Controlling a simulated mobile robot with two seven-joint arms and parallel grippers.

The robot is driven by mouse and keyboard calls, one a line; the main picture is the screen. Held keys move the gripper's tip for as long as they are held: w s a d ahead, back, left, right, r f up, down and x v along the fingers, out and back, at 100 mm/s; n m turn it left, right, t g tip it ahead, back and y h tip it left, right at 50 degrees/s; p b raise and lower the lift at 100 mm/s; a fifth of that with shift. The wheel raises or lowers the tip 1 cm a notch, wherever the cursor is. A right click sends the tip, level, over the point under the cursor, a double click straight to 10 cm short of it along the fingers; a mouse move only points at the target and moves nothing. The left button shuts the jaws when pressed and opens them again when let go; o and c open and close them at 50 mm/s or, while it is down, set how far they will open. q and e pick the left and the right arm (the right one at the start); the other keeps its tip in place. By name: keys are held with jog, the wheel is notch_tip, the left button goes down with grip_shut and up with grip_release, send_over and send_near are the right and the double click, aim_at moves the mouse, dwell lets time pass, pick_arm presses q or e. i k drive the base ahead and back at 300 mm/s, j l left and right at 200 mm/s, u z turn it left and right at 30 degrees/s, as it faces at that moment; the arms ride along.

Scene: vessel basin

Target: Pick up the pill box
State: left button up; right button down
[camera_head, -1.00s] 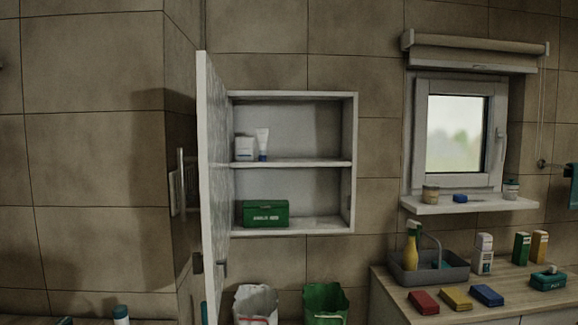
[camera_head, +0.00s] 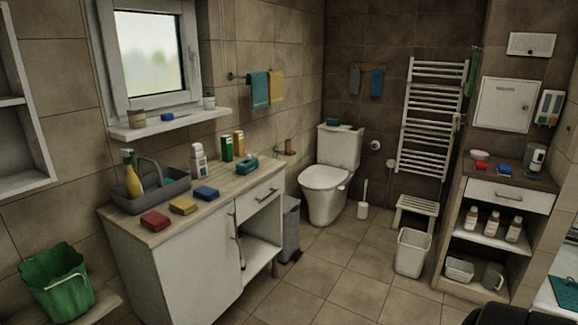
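No box here can be surely read as the pill box. A small teal box (camera_head: 246,164) with a lighter mark on its front lies on the wooden counter (camera_head: 140,226); its label is too small to read. A green box (camera_head: 227,148) and a yellow-orange box (camera_head: 239,143) stand upright behind it, near the wall. Neither of my grippers is in view.
A green bucket (camera_head: 55,283) is at lower left. Open tiled floor (camera_head: 335,270) lies between the counter and the right shelf unit (camera_head: 483,262).

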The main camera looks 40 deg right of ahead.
aim_at(244, 167)
jog(key=z, duration=1.2)
jog(key=i+l, duration=0.2)
jog(key=i, duration=0.25)
jog(key=i+l, duration=0.15)
jog(key=i, duration=0.25)
jog(key=i+l, duration=0.2)
jog(key=i, duration=0.25)
jog(key=i+l, duration=0.2)
jog(key=i, duration=0.2)
